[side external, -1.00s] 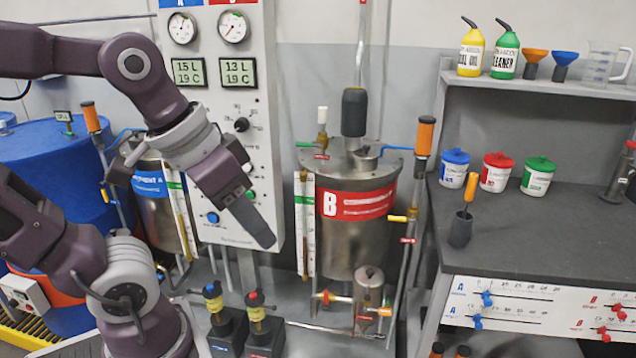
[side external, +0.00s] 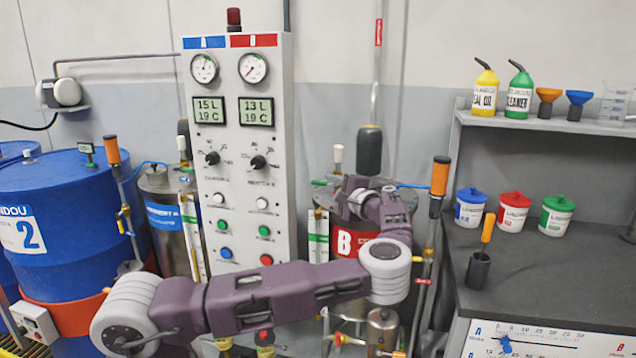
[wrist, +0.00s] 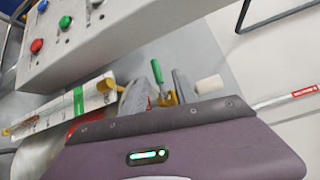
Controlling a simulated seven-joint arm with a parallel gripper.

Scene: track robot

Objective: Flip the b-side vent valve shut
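Tank B is a steel vessel with a red B label (side external: 345,243). At the left of its lid is a small valve with a green lever (side external: 319,182) and a white-capped post (side external: 337,154) beside it. The wrist view shows the green lever (wrist: 157,73) above a yellow fitting, with the white cap (wrist: 209,84) to its right. My gripper (side external: 348,188) is over the lid, close to this valve. In the wrist view two grey fingers (wrist: 158,90) stand apart, with the green lever and yellow fitting appearing between them. Contact cannot be told.
The control panel (side external: 215,115) stands left of tank B. A dark-sleeved pipe (side external: 369,150) rises from the lid just behind my gripper. An orange-handled tool (side external: 439,176) stands at the tank's right. A grey bench (side external: 560,260) with pots is further right.

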